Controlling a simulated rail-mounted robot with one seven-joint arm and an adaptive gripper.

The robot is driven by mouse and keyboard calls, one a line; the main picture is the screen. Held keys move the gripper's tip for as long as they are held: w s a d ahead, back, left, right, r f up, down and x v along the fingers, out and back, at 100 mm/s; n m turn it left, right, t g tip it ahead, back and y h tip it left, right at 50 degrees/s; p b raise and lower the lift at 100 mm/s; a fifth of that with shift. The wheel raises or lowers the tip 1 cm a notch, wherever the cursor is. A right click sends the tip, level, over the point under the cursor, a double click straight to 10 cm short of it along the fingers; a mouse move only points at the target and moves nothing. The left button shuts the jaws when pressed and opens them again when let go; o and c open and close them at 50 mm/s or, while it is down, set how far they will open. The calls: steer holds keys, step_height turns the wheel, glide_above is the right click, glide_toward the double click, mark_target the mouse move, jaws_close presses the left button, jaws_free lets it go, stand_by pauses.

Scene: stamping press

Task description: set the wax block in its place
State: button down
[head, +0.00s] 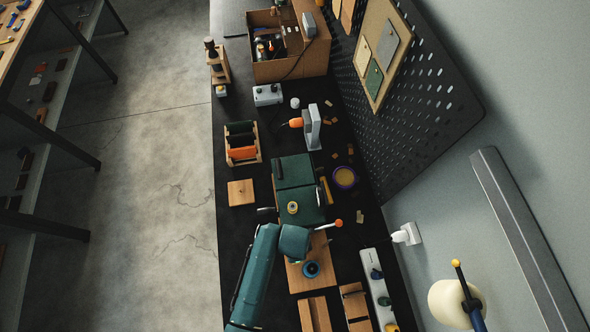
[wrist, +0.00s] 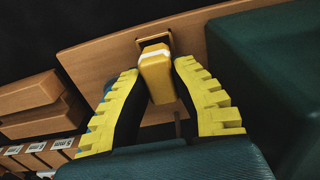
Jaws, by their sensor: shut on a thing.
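The wax block (wrist: 157,78), yellow with a pale band near its far end, sits between the two yellow-ridged, black-padded fingers of my gripper (wrist: 157,84) in the wrist view. My gripper is shut on it. The block's far end is at a small square recess with a dark rim (wrist: 154,39) in the wooden board (wrist: 100,45). I cannot tell whether the end is inside the recess or just over it. In the head view my teal arm hides the gripper and the block above the wooden board (head: 325,252).
The dark green press (wrist: 270,70) stands close on the right in the wrist view; it shows in the head view (head: 297,172) with an orange-tipped lever (head: 336,223). Wooden blocks (wrist: 35,95) lie at left.

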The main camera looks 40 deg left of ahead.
steer(key=shift+f+b, duration=0.6)
steer(key=shift+f, duration=0.35)
steer(key=c, duration=0.9)
jaws_free()
steer(key=shift+r, duration=0.1)
step_height(320, 180, up, 12)
steer(key=shift+f, duration=0.1)
steer(key=shift+s, duration=0.1)
